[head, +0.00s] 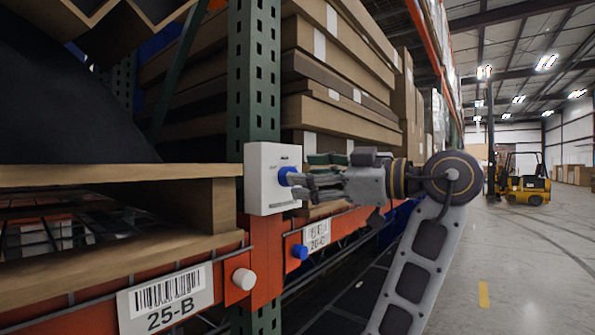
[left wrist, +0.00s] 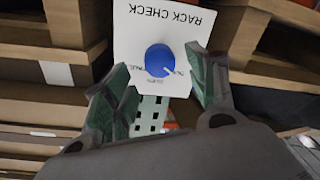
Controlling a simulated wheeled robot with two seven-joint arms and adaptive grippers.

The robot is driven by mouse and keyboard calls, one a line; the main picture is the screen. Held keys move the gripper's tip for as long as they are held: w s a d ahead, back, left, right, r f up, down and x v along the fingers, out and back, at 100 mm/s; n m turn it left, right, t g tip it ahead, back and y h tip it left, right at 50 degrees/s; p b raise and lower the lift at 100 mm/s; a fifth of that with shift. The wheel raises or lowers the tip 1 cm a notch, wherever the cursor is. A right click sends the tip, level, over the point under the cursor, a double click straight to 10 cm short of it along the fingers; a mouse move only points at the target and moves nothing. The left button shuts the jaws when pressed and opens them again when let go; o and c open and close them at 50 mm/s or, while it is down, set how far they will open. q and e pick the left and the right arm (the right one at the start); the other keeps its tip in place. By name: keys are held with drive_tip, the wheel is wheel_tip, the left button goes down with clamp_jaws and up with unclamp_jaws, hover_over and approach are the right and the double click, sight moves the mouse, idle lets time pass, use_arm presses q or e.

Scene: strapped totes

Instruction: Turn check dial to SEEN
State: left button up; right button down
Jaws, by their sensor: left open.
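The check dial is a blue round knob (head: 284,176) on a white box (head: 262,160) fixed to the green rack post. In the left wrist view the box's plate (left wrist: 165,18) reads RACK CHECK upside down. The dial (left wrist: 158,60) there has a pale pointer mark towards the lower right; the small labels around it are too small to read surely. My left gripper (head: 298,183) is open, its fingers pointing at the dial. In the left wrist view its green-padded fingers (left wrist: 162,75) stand on either side of the dial; I cannot tell whether they touch it. My right gripper is not in view.
An orange beam carries a 25-B label (head: 165,300), a white knob (head: 244,279) and a blue knob (head: 300,252). A wooden pallet (head: 110,180) is left of the box, stacked cartons (head: 340,60) behind. A yellow forklift (head: 525,188) stands far off; the right aisle floor is clear.

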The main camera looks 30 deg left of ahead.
use_arm(q)
drive_tip(key=shift+a+p, duration=0.35)
drive_tip(key=shift+a, duration=1.25)
drive_tip(key=c, duration=1)
drive_tip(key=shift+c, duration=0.2)
